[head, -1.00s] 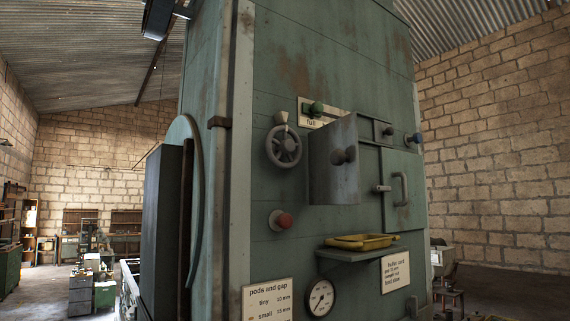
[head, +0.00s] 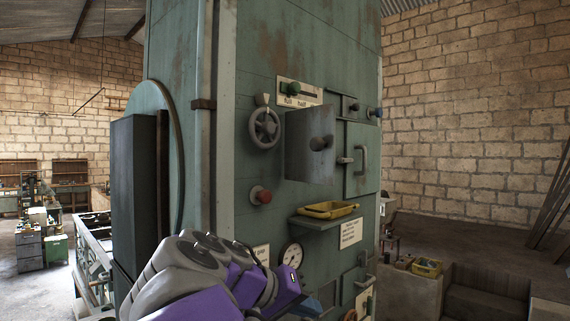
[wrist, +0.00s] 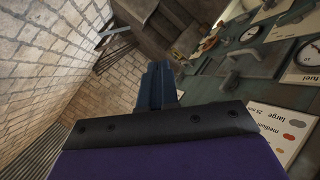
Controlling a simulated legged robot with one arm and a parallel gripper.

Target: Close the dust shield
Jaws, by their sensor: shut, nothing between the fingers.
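A grey metal flap with a dark round knob, which looks like the dust shield (head: 301,160), stands out from the front of the green cabinet (head: 290,60). It appears swung open, beside the handwheel. My purple and grey arm rises at the bottom of the head view, below and left of the flap and apart from it. My gripper (wrist: 158,83) shows in the wrist view with its blue fingers together and nothing between them.
A handwheel (head: 265,128) and a red button (head: 260,195) sit left of the flap. A small handled door (head: 361,162) is at the right.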

